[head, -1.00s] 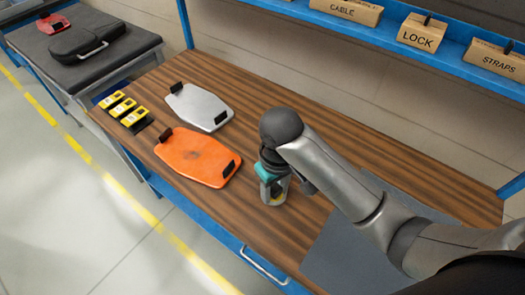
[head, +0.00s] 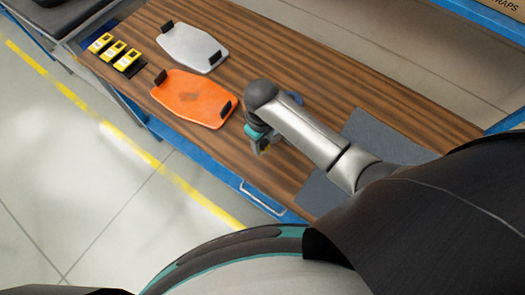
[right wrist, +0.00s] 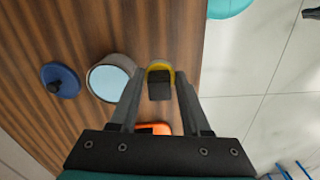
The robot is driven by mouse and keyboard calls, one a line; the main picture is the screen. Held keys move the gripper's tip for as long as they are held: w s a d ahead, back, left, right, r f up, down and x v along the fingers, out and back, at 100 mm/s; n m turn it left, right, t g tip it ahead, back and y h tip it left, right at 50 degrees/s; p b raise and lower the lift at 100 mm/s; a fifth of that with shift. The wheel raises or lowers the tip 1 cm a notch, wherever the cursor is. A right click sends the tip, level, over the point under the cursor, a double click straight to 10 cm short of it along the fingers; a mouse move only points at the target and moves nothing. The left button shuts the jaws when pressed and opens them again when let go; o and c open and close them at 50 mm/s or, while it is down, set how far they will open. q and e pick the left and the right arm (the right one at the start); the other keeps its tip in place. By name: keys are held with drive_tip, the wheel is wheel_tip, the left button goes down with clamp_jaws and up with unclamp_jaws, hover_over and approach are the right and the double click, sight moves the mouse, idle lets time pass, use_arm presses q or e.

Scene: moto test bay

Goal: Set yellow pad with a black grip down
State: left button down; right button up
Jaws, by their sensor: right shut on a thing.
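The yellow pad with a black grip (right wrist: 160,84) is between the fingertips of my right gripper (right wrist: 158,92) in the right wrist view. Its black grip faces the camera, with a yellow rim showing around it. In the head view my right gripper (head: 262,147) points down over the wooden bench (head: 400,105), near the front edge. I cannot tell whether the pad touches the bench. My left gripper is not in view.
An orange board (head: 193,99) and a silver board (head: 190,46) lie left of the gripper. Several yellow devices (head: 114,50) sit beyond. A round open container (right wrist: 110,78) and blue lid (right wrist: 60,80) stand close by. A grey mat (head: 385,142) lies right.

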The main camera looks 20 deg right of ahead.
sight(263, 158)
drive_tip(key=shift+f+b, duration=0.85)
drive_tip(key=shift+f, duration=2.7)
drive_tip(key=o, duration=1.2)
drive_tip(key=shift+f, duration=0.15)
drive_tip(key=shift+r, duration=0.6)
wheel_tip(263, 158, up, 11)
drive_tip(key=p, duration=0.3)
drive_tip(key=shift+a+r, duration=0.1)
